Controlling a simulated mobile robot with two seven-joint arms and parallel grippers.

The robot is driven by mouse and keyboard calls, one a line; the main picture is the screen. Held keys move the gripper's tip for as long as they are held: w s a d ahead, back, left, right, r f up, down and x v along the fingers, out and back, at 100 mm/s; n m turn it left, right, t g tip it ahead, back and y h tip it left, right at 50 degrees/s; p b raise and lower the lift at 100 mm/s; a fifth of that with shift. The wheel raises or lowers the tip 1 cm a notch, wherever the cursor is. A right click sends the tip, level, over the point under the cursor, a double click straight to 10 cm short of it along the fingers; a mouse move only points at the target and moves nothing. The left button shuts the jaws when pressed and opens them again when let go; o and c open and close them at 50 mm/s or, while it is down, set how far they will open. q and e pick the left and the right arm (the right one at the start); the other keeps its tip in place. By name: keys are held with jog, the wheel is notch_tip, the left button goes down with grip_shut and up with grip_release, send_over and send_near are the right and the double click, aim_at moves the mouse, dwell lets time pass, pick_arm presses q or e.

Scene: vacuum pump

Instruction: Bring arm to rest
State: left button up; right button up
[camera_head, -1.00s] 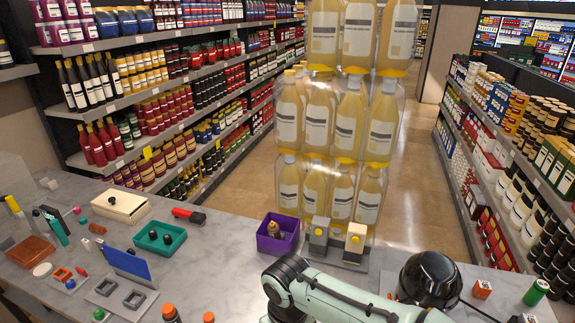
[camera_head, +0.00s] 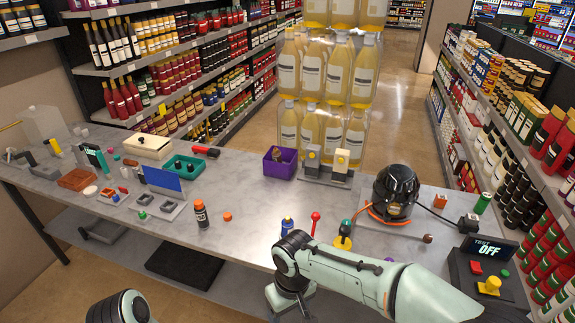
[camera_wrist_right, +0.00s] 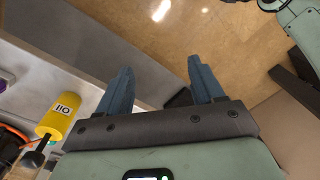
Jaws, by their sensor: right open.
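My right arm (camera_head: 340,275) comes in from the lower right of the head view and bends near the table's front edge. Its wrist end hangs below the bend, with the fingers not clearly visible there. In the right wrist view my right gripper (camera_wrist_right: 160,64) has its two blue fingers spread apart with nothing between them. They are over the floor, past the table edge. A piece of my left arm (camera_head: 122,308) shows at the bottom left of the head view; its gripper is out of frame.
The grey table (camera_head: 250,215) carries the black pump (camera_head: 396,187) with an orange ring, a purple bin (camera_head: 280,163), a teal tray (camera_head: 184,167) and a panel reading OFF (camera_head: 488,262). A yellow oil bottle (camera_wrist_right: 61,115) stands left of my right gripper in the wrist view.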

jog(key=d+f+m+g+y, duration=0.2)
jog(key=d+f+m, duration=0.1)
jog(key=f, duration=1.6)
pick_arm(q)
jog(key=shift+w+f, duration=0.1)
jog(key=shift+w, duration=0.55)
pick_arm(e)
jog(key=s+d+f+m+t, duration=0.1)
jog(key=s+d+f+m, duration=0.2)
jog(key=s+f, duration=0.4)
jog(key=s+d+f+m+t+y, duration=0.1)
jog(key=s+d+f+m, duration=0.3)
jog(key=s+d+f, duration=0.2)
notch_tip(320, 180, down, 3)
jog(key=shift+s+f, duration=0.2)
jog(key=shift+s, duration=1)
jog(key=shift+d, duration=0.1)
jog(key=shift+c, duration=0.3)
